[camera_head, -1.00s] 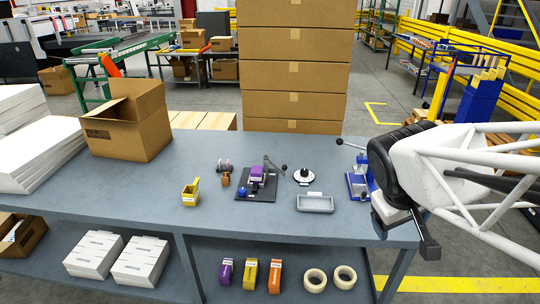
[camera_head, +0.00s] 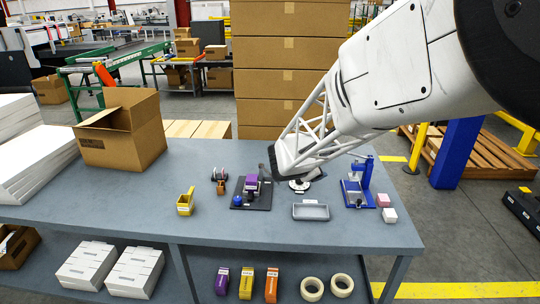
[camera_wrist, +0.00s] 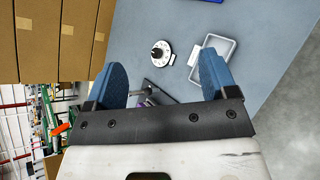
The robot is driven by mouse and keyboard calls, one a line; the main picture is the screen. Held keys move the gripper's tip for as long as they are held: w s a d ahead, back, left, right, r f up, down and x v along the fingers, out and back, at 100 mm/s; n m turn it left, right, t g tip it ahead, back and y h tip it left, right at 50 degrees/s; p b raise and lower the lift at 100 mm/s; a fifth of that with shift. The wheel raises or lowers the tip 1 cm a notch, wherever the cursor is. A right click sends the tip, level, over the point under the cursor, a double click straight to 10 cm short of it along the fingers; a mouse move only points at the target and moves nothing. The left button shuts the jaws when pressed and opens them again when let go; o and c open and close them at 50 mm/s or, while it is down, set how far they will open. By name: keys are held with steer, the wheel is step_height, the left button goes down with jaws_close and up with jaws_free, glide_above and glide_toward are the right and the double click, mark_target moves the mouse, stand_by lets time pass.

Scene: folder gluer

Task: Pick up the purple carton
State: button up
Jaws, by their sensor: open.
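A small purple carton (camera_head: 221,281) stands on the lower shelf, left of a yellow one (camera_head: 246,283) and an orange one (camera_head: 271,285). Another purple block (camera_head: 251,182) sits in a fixture on a black base plate (camera_head: 262,203) on the tabletop. My gripper shows in the wrist view (camera_wrist: 161,80) with its two blue fingers wide apart and nothing between them held. In the head view my arm hangs over the back of the table, right of the fixture; the fingers are not clear there. The fixture is mostly hidden behind the gripper in the wrist view.
A grey tray (camera_head: 311,211), a round white dial (camera_wrist: 162,53), a blue press (camera_head: 357,187) and a yellow holder (camera_head: 186,203) stand on the table. Tall stacked boxes (camera_head: 285,80) rise behind it. An open box (camera_head: 122,140) stands left. The table front is clear.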

steer(key=w+a+f+n+t+y, duration=0.3)
steer(key=w+a+f+n, duration=0.55)
steer(key=a, duration=0.35)
steer(key=n+y, duration=0.4)
steer(key=n, duration=0.2)
glide_toward(251, 183)
steer(key=w+f, duration=0.1)
steer(key=w, duration=0.2)
steer(key=shift+f+t, duration=0.3)
steer(key=shift+f, duration=0.1)
steer(key=shift+w, duration=0.1)
steer(key=shift+x, duration=1.2)
steer(key=shift+w, duration=0.1)
steer(key=shift+x, duration=2.55)
steer(key=shift+c, duration=0.4)
